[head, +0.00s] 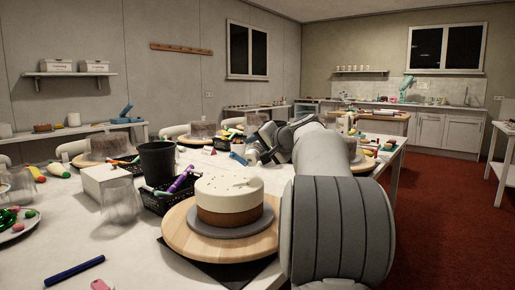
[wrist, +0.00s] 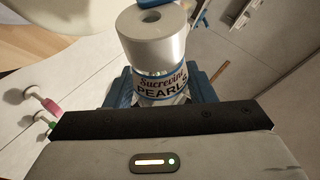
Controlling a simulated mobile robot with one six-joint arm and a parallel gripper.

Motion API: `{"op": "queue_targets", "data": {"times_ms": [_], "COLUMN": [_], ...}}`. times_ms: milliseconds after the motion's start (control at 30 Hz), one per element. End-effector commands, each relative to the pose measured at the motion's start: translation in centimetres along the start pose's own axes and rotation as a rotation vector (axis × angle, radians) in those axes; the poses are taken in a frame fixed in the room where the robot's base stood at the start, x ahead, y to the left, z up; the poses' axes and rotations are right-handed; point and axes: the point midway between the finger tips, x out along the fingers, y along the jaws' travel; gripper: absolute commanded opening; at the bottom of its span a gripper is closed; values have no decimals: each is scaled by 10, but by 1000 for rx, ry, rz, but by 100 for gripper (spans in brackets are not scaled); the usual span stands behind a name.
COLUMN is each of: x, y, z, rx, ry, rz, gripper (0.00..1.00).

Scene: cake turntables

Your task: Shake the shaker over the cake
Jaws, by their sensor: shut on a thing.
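A round cake (head: 229,200) with white top and brown lower band stands on a grey board on a wooden turntable (head: 180,238) in the head view. My gripper (head: 240,157) is behind the cake and slightly right, beyond its far edge. In the wrist view my gripper (wrist: 160,92) is shut on the shaker (wrist: 152,52), a pale cylinder with a "PEARLS" label and a holed end. Blue fingers flank it. The shaker is not clear in the head view.
A dark cup (head: 157,160) and a black basket of coloured tubes (head: 165,198) stand left of the cake. A clear upturned container (head: 120,203) stands further left. A blue tube (head: 75,270) lies at the front.

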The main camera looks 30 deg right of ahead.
Motion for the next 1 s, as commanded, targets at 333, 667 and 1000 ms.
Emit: {"op": "queue_targets", "data": {"times_ms": [333, 667, 1000], "x": [-1, -2, -4], "y": [-1, -3, -6], "z": [0, 0, -1], "rx": [-23, -56, -70], "ry": [17, 38, 47], "rz": [-11, -24, -29], "gripper": [22, 22, 22]}}
